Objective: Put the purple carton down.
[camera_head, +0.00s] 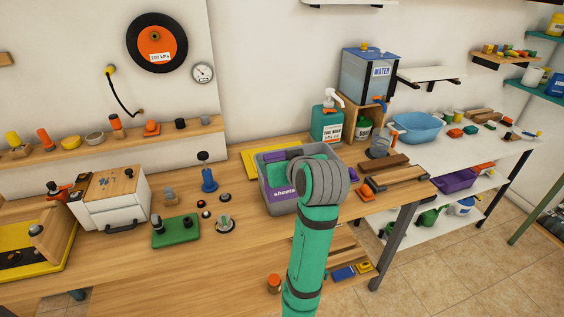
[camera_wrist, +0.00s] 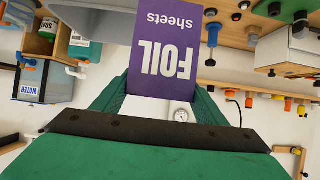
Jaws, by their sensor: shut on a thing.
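The purple carton (camera_wrist: 166,56) fills the top middle of the wrist view, its white "FOIL sheets" lettering upside down. My gripper (camera_wrist: 163,98) is shut on it, with a green finger on either side. In the head view my green arm reaches up to the grey bin and hides the fingers and most of what they hold. A purple patch with the word "sheets" (camera_head: 283,193) shows just left of my wrist, against the bin's front. I cannot tell what the carton's base touches.
The grey bin (camera_head: 265,176) stands on the wooden bench (camera_head: 130,268) with purple and green things in it. A green pump bottle (camera_head: 327,124) is behind it. A green block (camera_head: 175,232) and small knobs lie to its left.

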